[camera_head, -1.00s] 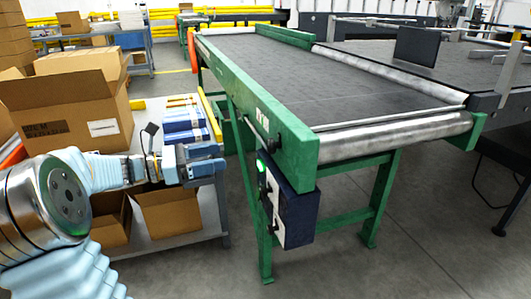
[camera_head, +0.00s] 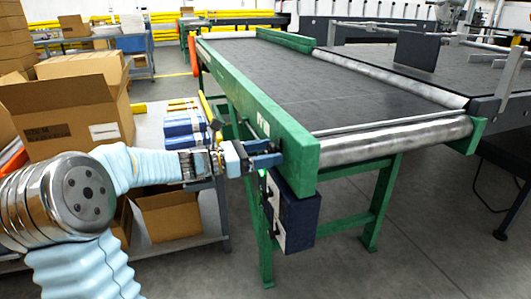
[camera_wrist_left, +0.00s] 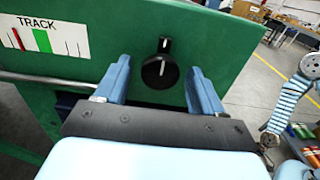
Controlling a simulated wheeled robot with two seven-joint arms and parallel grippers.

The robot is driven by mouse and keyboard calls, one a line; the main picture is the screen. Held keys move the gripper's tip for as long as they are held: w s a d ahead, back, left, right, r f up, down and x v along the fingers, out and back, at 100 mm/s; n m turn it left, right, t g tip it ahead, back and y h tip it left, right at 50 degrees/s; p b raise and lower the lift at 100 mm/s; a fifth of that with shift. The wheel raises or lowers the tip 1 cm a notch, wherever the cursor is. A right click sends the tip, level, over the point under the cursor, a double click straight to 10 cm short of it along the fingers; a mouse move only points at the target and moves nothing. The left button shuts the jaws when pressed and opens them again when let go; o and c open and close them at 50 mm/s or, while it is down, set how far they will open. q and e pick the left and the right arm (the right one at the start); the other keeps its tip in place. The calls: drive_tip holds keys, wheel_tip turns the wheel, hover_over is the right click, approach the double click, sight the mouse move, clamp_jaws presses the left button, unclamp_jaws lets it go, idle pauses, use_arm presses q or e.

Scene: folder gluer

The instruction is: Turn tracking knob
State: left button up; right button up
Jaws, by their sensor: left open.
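The tracking knob (camera_wrist_left: 160,72) is round and black with a white pointer line. It sits on the green side rail (camera_wrist_left: 110,30) of the conveyor, right of a white TRACK scale (camera_wrist_left: 45,36) with a red and a green mark. In the left wrist view the knob lies between the two blue fingers of my left gripper (camera_wrist_left: 157,85), which is open; contact with the knob does not show. In the head view my left gripper (camera_head: 268,154) is at the rail's near end, and the knob is hidden behind it. My right gripper is not in view.
A dark blue control box (camera_head: 292,212) hangs under the rail, just below my gripper. A table with open cardboard boxes (camera_head: 75,115) stands at the left. The grey conveyor belt (camera_head: 320,85) is empty. Floor is clear at the front right.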

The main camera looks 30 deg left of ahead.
use_arm(q)
drive_tip(key=shift+c, duration=0.2)
drive_tip(key=c, duration=1)
drive_tip(key=shift+a+m+b, duration=0.1)
drive_tip(key=shift+m+b, duration=6.5)
drive_tip(key=shift+b, duration=0.85)
